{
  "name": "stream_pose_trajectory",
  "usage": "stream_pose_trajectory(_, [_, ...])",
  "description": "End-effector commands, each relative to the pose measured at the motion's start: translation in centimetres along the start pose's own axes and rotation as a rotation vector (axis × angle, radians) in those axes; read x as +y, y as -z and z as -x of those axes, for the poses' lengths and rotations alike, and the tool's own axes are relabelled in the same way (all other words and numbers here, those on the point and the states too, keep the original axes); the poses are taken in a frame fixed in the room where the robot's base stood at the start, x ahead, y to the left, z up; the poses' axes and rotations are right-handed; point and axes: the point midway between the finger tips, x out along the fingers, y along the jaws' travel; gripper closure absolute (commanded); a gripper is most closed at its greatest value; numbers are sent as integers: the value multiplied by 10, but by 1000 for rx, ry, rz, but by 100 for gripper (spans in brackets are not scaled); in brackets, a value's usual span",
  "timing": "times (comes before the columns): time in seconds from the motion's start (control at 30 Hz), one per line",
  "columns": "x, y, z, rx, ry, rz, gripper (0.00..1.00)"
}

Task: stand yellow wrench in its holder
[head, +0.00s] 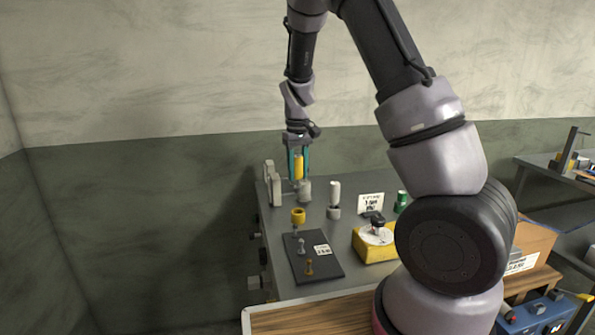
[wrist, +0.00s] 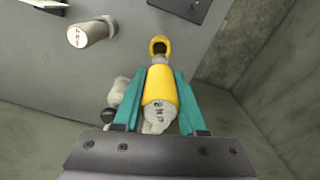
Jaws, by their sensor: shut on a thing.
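The yellow wrench (head: 299,168) is upright between the teal fingers of my gripper (head: 298,158), above the back left of the grey table. In the wrist view, my gripper (wrist: 156,105) is shut on the yellow wrench (wrist: 160,85), and its pale, lettered end faces the camera. A yellow cup-like holder (head: 298,215) stands nearer the front, beside a dark mat; its dark opening shows in the wrist view (wrist: 159,46). The wrench is apart from it. A grey cylinder (head: 305,191) stands below the wrench; whether they touch I cannot tell. The wrench's lower end is hidden.
A white-handled tool (head: 334,190) stands in a grey holder to the right. A pale grey device (head: 271,185) stands close left of my gripper. The dark mat (head: 312,262) holds small parts. A yellow box (head: 375,246) and green can (head: 401,201) are further right.

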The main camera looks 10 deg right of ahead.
Motion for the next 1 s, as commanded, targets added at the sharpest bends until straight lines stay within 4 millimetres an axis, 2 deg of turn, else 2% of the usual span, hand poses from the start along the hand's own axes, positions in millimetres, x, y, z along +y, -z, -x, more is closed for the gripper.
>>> stream_pose_trajectory(0.6, [1, 0, -51, -2, -1, -1, 100])
stream_pose_trajectory(1.0, [0, 0, -58, -1, 0, 0, 100])
